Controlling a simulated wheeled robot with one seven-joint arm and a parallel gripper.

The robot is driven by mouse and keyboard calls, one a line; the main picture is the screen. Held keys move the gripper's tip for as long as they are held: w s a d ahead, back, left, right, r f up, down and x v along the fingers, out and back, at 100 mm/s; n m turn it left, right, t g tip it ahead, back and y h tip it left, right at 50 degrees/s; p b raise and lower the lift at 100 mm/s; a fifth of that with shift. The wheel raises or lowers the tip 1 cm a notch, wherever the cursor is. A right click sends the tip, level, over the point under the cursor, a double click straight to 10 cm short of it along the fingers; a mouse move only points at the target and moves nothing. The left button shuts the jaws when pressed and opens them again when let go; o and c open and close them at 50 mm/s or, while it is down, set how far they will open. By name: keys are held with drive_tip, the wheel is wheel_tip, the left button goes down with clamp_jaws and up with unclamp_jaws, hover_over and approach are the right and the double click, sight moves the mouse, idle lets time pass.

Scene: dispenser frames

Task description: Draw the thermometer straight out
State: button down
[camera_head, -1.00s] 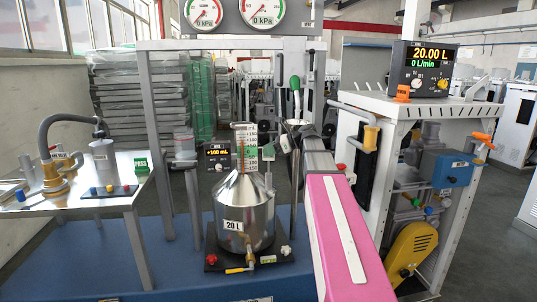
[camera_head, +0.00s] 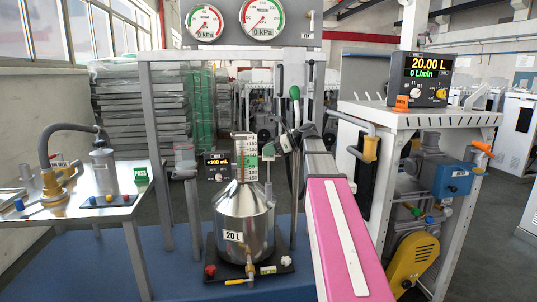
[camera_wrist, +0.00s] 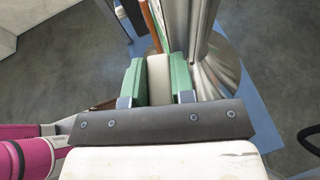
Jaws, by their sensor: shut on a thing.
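A shiny steel can (camera_head: 245,222) labelled 20 L stands upright on a dark base. A scale plate (camera_head: 246,160) rises at its neck. My gripper (camera_head: 276,149) is just right of the neck. In the wrist view my gripper (camera_wrist: 157,80) has its green fingers shut on a pale block (camera_wrist: 158,75), apparently the thermometer's head. An orange-brown strip (camera_wrist: 151,25) runs beyond it; I cannot tell if it belongs to the thermometer or the scale. The can's metal side (camera_wrist: 205,65) is close by the right finger. The thermometer's lower end is not distinguishable.
A small +100 mL display (camera_head: 217,166) stands left of the neck. Two gauges (camera_head: 263,18) hang on a frame above. A steel table (camera_head: 75,205) is at left. A white-framed machine (camera_head: 420,115) with a 20.00 L display (camera_head: 429,75) stands at right.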

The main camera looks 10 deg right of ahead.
drive_tip(key=shift+r, duration=1.65)
drive_tip(key=shift+s, duration=0.1)
